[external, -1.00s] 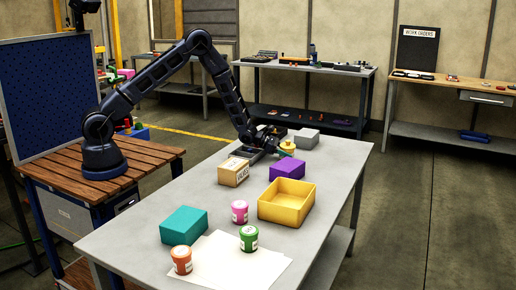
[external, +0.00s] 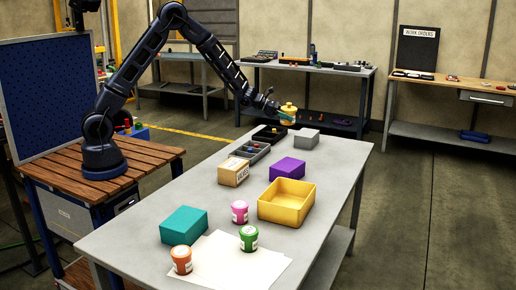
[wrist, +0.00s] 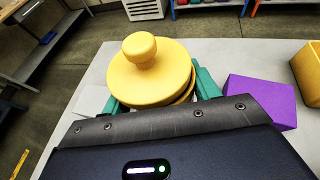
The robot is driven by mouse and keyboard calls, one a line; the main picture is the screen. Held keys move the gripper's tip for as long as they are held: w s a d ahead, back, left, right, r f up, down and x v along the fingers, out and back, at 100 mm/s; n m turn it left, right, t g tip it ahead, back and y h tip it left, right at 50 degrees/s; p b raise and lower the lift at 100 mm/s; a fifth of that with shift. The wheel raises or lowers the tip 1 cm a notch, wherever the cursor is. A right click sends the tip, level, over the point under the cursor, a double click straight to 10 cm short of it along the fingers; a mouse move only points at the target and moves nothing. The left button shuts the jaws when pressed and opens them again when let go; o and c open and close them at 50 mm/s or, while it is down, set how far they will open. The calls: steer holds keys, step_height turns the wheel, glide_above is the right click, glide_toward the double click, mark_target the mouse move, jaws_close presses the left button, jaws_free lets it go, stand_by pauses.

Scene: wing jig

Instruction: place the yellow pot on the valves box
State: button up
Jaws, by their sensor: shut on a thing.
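The yellow pot (external: 288,113) is a round pot with a knobbed lid, and it fills the middle of the wrist view (wrist: 150,75). My gripper (external: 285,117) is shut on it, with a teal finger (wrist: 207,84) on each side. The pot is held upright in the air above the far end of the table. The valves box (external: 234,172) is a tan box with a printed label, standing on the table's left side, nearer the camera than the pot. It does not show in the wrist view.
A purple box (external: 287,169), an open yellow bin (external: 286,200), a grey box (external: 306,138), a divided dark tray (external: 251,150) and a teal box (external: 184,225) stand on the table. Pink, green and orange tubs stand near the front. Bare tabletop lies along the right edge.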

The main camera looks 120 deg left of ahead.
steer(key=shift+d+r, duration=0.25)
steer(key=shift+r, duration=0.45)
steer(key=s+d+r+m+h, duration=0.1)
steer(key=d+r+m+h, duration=0.2)
steer(key=d, duration=0.4)
steer(key=s+d+r+m+h, duration=0.1)
steer(key=d+r+m+h, duration=0.2)
steer(key=d, duration=0.4)
steer(key=r+m+g+h, duration=0.2)
steer(key=m+g+h, duration=0.1)
steer(key=m+h, duration=0.4)
glide_above(233, 164)
steer(key=shift+n+h, duration=0.3)
steer(key=f, duration=2)
steer(key=shift+a, duration=0.25)
steer(key=shift+f, duration=0.1)
steer(key=o, duration=1.1)
steer(key=shift+c, duration=0.2)
